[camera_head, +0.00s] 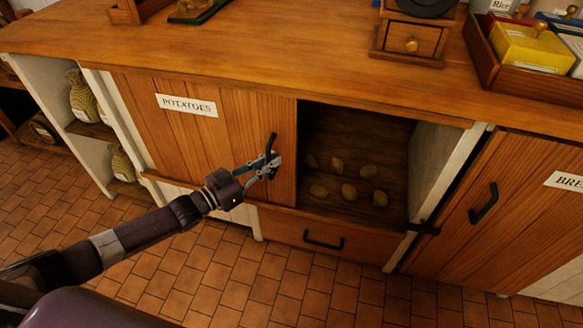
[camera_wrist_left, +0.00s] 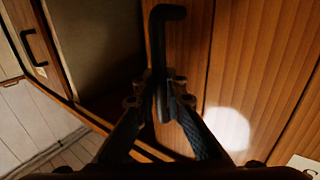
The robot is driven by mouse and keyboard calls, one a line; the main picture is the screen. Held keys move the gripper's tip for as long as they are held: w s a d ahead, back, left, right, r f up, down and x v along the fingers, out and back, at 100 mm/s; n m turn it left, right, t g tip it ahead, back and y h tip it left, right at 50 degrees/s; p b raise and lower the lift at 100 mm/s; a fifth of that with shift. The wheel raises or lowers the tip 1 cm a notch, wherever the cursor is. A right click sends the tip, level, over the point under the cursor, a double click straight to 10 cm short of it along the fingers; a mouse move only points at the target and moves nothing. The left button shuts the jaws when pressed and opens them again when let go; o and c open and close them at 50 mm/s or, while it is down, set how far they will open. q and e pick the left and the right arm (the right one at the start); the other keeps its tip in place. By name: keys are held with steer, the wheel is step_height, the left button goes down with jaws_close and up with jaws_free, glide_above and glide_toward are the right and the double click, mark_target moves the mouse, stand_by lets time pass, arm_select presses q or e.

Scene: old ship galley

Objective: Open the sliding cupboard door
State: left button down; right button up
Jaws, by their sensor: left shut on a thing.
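The sliding cupboard door (camera_head: 235,125) is wooden and has a white label reading "POTATOES". It stands partly open, with a dark opening to its right. Inside the opening, several potatoes (camera_head: 349,193) lie on the cupboard floor. The door's black handle (camera_head: 271,142) is near its right edge. My left gripper (camera_head: 268,165) is shut on the lower part of this handle. In the left wrist view the handle (camera_wrist_left: 160,40) runs down between the fingers, and its top end sticks out above them. My right gripper is not in view.
A drawer (camera_head: 310,239) with a black pull sits below the opening. To the right is another door (camera_head: 510,205) with a black handle. Open shelves with jars (camera_head: 84,105) stand at the left. The worktop (camera_head: 290,55) above holds a grinder and a box tray. The tiled floor in front is clear.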

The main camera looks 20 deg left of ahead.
arm_select(q)
steer(key=shift+a, duration=2)
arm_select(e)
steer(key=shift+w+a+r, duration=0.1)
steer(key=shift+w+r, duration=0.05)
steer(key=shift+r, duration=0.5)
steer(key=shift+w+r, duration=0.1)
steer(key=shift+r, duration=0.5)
arm_select(q)
steer(key=c, duration=2)
jaws_free()
steer(key=v, duration=1.2)
